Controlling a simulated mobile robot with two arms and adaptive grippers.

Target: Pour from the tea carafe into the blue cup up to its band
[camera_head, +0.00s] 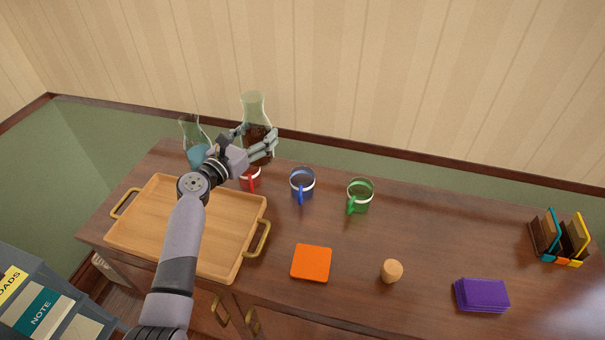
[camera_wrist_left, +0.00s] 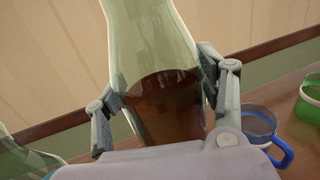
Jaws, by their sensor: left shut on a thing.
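The tea carafe (camera_head: 253,103) is clear greenish glass with dark brown tea in its lower part. My left gripper (camera_head: 257,142) is shut around its body at the back of the cabinet top. In the left wrist view the carafe (camera_wrist_left: 155,45) stands between the two fingers, nearly upright, with the tea (camera_wrist_left: 168,105) showing inside. I cannot tell whether its base touches the wood. The blue cup (camera_head: 303,184), with a white band near its rim, stands to the right and nearer; it also shows in the left wrist view (camera_wrist_left: 258,122). My right gripper is out of view.
A second carafe (camera_head: 190,130) with blue liquid stands left of the gripper. A red cup (camera_head: 250,182) is partly behind my wrist. A green cup (camera_head: 360,196) stands right of the blue one. A wooden tray (camera_head: 150,250), orange square (camera_head: 311,263), cork (camera_head: 392,271) and purple stack (camera_head: 482,295) lie nearer.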

